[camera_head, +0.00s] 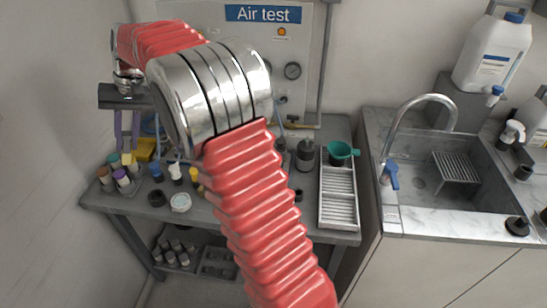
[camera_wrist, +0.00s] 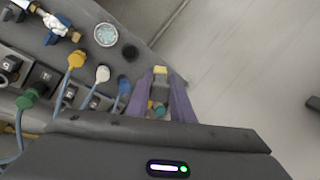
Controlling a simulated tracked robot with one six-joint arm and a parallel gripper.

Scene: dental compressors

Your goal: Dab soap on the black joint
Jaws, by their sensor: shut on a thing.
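My gripper (camera_head: 127,150) has purple fingers and points down above the left end of the grey bench; it also shows in the wrist view (camera_wrist: 161,85). It is shut on a small dabber (camera_wrist: 160,92), greyish with yellow at its tip, held between the fingers. A round dish (camera_head: 180,203) with pale foamy contents, seemingly the soap, sits near the bench's front edge; it also shows in the wrist view (camera_wrist: 105,35), apart from the dabber. I cannot make out the black joint for certain; my arm hides the middle of the bench.
A black round pot (camera_head: 156,198) stands beside the dish. Hose fittings with blue (camera_head: 156,171), white (camera_head: 175,171) and yellow (camera_head: 194,176) tops stand behind. Capped bottles (camera_head: 122,178) stand at the left. A slatted tray (camera_head: 338,205) and a sink (camera_head: 440,175) are to the right.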

